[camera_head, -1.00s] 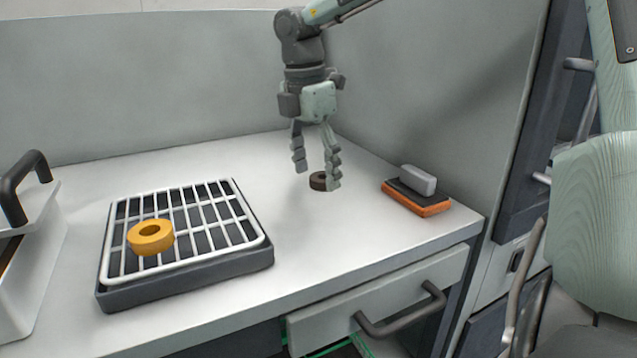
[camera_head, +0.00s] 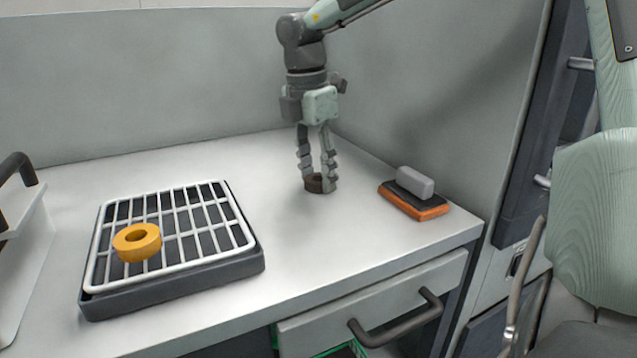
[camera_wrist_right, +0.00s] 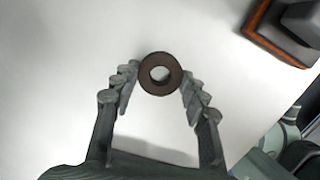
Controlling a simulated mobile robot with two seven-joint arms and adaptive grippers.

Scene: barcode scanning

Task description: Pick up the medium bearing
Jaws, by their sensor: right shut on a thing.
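A dark brown ring-shaped bearing (camera_head: 314,184) is on the white counter in the head view. In the right wrist view the bearing (camera_wrist_right: 160,74) shows from above as a dark ring with a round hole. My right gripper (camera_head: 318,186) points down at it, with one finger on each side. The right wrist view also shows the gripper fingertips (camera_wrist_right: 160,76) at the ring's two sides; the gripper is shut on it. A yellow ring (camera_head: 137,242) lies on the white rack at the left. My left gripper is not in view.
A white wire rack on a dark tray (camera_head: 240,268) stands at the left of the counter (camera_head: 330,235). An orange and black block with a grey piece on top (camera_head: 414,198) lies right of my gripper. A drawer handle (camera_head: 400,325) is below. A white bin (camera_head: 30,250) stands far left.

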